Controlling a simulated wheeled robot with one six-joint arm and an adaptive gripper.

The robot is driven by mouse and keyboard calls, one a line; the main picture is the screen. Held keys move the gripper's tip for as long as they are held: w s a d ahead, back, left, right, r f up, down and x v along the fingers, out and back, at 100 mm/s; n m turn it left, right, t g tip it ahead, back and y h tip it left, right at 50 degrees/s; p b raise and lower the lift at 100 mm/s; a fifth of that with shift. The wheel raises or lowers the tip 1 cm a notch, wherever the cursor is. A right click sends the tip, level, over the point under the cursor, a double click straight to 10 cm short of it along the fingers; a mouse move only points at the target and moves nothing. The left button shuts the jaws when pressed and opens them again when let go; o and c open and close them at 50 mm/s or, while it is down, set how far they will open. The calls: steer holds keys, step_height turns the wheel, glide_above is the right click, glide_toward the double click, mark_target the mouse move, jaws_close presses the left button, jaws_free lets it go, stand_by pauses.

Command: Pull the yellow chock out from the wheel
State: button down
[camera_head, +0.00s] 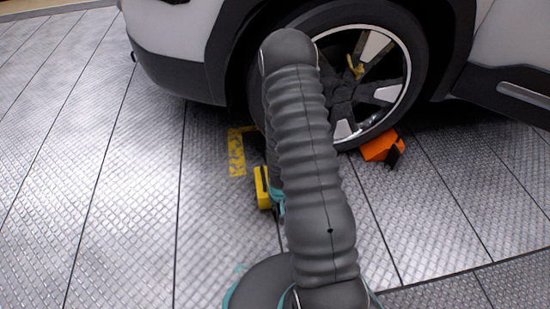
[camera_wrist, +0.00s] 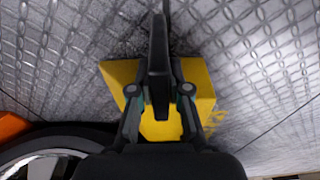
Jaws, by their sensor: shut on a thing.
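The yellow chock (camera_head: 262,188) is on the metal floor, to the lower left of the wheel (camera_head: 392,45) in the head view. My arm hides much of it and of the tyre's near side. In the wrist view the chock (camera_wrist: 203,82) lies in front of my gripper (camera_wrist: 160,92), whose fingers are closed in on its middle. A dark upright bar between the fingers hides part of the grip. The tyre (camera_wrist: 60,135) shows at the lower left there; whether it touches the chock is hidden.
An orange chock (camera_head: 380,147) sits against the wheel's right side; its edge (camera_wrist: 10,125) shows in the wrist view. A yellow floor marking (camera_head: 237,155) lies left of the wheel. The car body (camera_head: 175,50) overhangs above. The floor at left (camera_head: 100,200) is clear.

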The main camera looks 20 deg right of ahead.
steer(key=shift+s+a, duration=0.2)
steer(key=shift+s, duration=0.5)
steer(key=shift+s+a, duration=0.2)
steer(key=shift+s, duration=0.5)
steer(key=shift+s+a, duration=0.2)
steer(key=shift+s, duration=0.5)
steer(key=c, duration=0.7)
jaws_free()
steer(key=shift+r, duration=0.15)
steer(key=shift+s+a+r+p, duration=0.1)
steer(key=shift+s+r+p, duration=0.15)
steer(key=shift+r+p, duration=1.4)
steer(key=shift+s+a+r+p, duration=0.1)
steer(key=shift+s+r+p, duration=0.2)
steer(key=shift+r+p, duration=1.3)
steer(key=shift+s+a+r+p, duration=0.2)
steer(key=shift+r+p, duration=0.45)
steer(key=shift+r, duration=1.9)
steer(key=shift+d, duration=0.15)
steer(key=o, duration=0.5)
steer(key=shift+o, duration=0.2)
